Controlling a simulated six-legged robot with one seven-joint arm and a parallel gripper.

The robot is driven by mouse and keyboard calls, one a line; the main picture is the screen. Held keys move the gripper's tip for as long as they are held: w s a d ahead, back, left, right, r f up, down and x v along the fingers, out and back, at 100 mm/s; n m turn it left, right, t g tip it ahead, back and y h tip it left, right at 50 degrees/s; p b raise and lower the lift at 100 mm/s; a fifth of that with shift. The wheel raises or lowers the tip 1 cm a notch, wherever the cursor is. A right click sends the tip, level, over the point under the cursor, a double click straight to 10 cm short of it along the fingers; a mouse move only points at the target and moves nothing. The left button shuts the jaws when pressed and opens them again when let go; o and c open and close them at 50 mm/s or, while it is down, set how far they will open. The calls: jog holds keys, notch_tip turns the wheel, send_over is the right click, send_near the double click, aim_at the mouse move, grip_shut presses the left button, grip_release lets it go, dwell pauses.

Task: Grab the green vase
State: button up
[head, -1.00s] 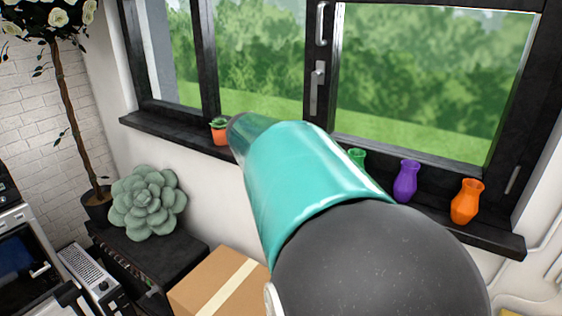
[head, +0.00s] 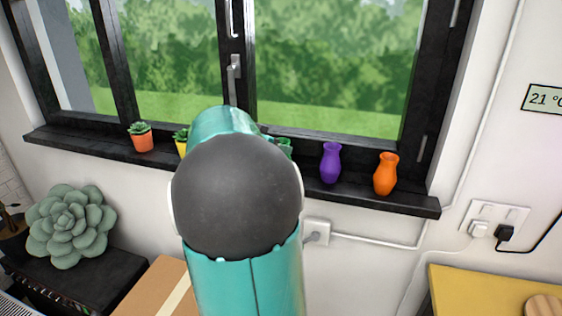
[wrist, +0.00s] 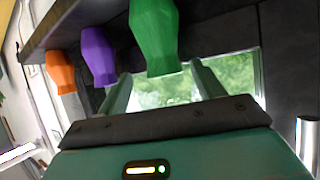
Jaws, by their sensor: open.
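The green vase (head: 285,147) stands on the dark window sill, mostly hidden behind my arm in the head view. In the wrist view, which looks upside down, the green vase (wrist: 155,38) shows large, ahead of my open gripper (wrist: 160,80). Its neck appears in line with the gap between the two fingers. I cannot tell whether it is between them or just beyond; nothing looks gripped. My arm hides the gripper in the head view.
A purple vase (head: 331,163) and an orange vase (head: 386,174) stand right of the green one on the sill (head: 405,204). Left are an orange pot (head: 141,137) and a partly hidden yellow pot (head: 181,147). The window is behind. A cardboard box (head: 150,290) is below.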

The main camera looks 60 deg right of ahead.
jog(key=x, duration=0.4)
jog(key=shift+w+d, duration=0.1)
jog(key=shift+d, duration=0.2)
jog(key=c, duration=1.3)
jog(key=shift+r, duration=0.1)
